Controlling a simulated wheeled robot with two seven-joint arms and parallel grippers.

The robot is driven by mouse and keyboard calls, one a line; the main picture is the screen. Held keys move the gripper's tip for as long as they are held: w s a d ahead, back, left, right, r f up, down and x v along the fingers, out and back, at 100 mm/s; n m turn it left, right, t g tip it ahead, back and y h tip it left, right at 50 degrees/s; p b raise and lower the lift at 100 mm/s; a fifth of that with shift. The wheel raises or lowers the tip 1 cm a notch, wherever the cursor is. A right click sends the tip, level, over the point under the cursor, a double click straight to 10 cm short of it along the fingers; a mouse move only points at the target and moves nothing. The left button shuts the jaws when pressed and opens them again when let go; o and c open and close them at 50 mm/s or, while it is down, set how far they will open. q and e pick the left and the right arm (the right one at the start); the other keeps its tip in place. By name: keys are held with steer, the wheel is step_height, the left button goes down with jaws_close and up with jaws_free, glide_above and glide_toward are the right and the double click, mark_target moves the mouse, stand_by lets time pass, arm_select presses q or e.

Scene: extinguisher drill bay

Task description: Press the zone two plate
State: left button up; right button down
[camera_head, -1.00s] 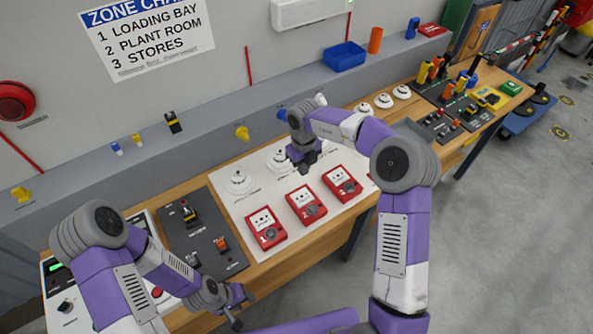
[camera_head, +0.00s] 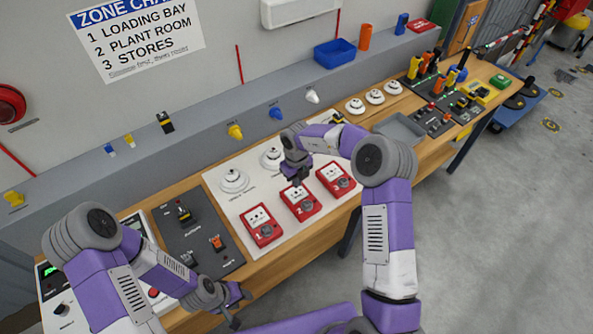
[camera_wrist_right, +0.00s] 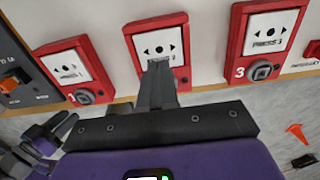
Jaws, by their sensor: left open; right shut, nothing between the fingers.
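The zone two call point is a red box (camera_head: 300,202) with a white press plate, in the middle of a row of three on a pale panel. The white plate (camera_wrist_right: 157,42) shows in the right wrist view. My right gripper (camera_head: 296,181) is shut and empty, its fingertips at the upper part of the box. In the right wrist view the shut fingers (camera_wrist_right: 159,66) overlap the plate's lower edge and hide part of its lettering. I cannot tell whether they touch it. My left gripper (camera_head: 238,308) is open and empty near the bench's front edge, away from the boxes.
Red box one (camera_head: 262,226) stands to the left and red box three (camera_head: 336,180) to the right, both close by. White round detectors (camera_head: 233,181) sit behind them. A dark switch panel (camera_head: 197,235) lies left, a grey tray (camera_head: 398,128) right. A zone chart hangs on the wall.

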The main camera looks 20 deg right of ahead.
mark_target(296, 193)
steer(key=shift+f, duration=2.4)
